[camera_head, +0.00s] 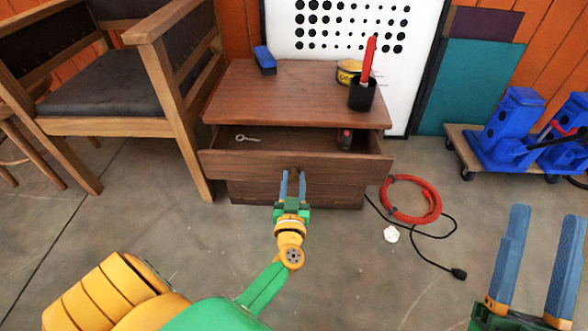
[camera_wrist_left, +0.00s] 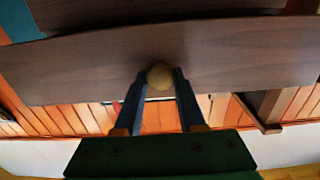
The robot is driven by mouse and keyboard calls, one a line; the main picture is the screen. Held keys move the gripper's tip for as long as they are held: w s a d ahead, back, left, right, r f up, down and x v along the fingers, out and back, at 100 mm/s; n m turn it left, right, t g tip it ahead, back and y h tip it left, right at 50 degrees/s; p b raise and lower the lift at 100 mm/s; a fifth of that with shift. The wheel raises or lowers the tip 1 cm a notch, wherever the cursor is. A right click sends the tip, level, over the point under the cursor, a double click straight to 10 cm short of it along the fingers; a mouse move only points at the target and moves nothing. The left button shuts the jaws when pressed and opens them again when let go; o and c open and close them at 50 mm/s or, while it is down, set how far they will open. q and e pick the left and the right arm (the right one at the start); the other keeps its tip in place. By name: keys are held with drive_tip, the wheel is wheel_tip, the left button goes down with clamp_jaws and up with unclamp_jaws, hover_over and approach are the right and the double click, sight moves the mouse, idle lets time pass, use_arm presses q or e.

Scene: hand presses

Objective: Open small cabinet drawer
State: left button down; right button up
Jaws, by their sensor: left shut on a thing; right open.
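The small brown wooden cabinet (camera_head: 230,105) stands on the floor in the middle of the head view. Its top drawer (camera_head: 240,168) is pulled out toward me, with its inside showing. My left gripper (camera_head: 292,185) is at the middle of the drawer front, shut on the round drawer knob. In the left wrist view the knob (camera_wrist_left: 160,76) sits between the two blue fingertips, against the drawer front (camera_wrist_left: 80,65). My right gripper (camera_head: 536,260) is open and empty at the lower right, apart from the cabinet.
The drawer holds a wrench-like tool (camera_head: 247,138) and a small red and black item (camera_head: 345,138). A blue item (camera_head: 265,60), a yellow tin (camera_head: 349,72) and a black cup (camera_head: 362,96) stand on top. A wooden chair (camera_head: 165,100) is close left; a red hose (camera_head: 410,215) lies right.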

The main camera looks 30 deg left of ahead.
use_arm(q)
drive_tip(key=p+v, duration=0.1)
drive_tip(key=v, duration=0.3)
drive_tip(key=shift+r+p, duration=0.1)
drive_tip(key=shift+p, duration=0.2)
use_arm(e)
drive_tip(key=w+f+m+g+h, duration=0.1)
drive_tip(key=w+f+g+h, duration=0.25)
drive_tip(key=f+g, duration=0.45)
use_arm(q)
drive_tip(key=shift+p+v, duration=0.9)
drive_tip(key=shift+v, duration=2.05)
use_arm(e)
drive_tip(key=s+d+f+g+h, duration=0.1)
drive_tip(key=s+f+g, duration=0.1)
drive_tip(key=f, duration=0.6)
drive_tip(key=s+d+f+g+h, duration=0.1)
drive_tip(key=f+g, duration=0.3)
drive_tip(key=f, duration=0.4)
drive_tip(key=shift+s+d+m+g, duration=0.3)
drive_tip(key=shift+s+d+m, duration=0.15)
drive_tip(key=shift+d, duration=0.25)
drive_tip(key=shift+r, duration=0.1)
use_arm(q)
drive_tip(key=c, duration=0.5)
unclamp_jaws()
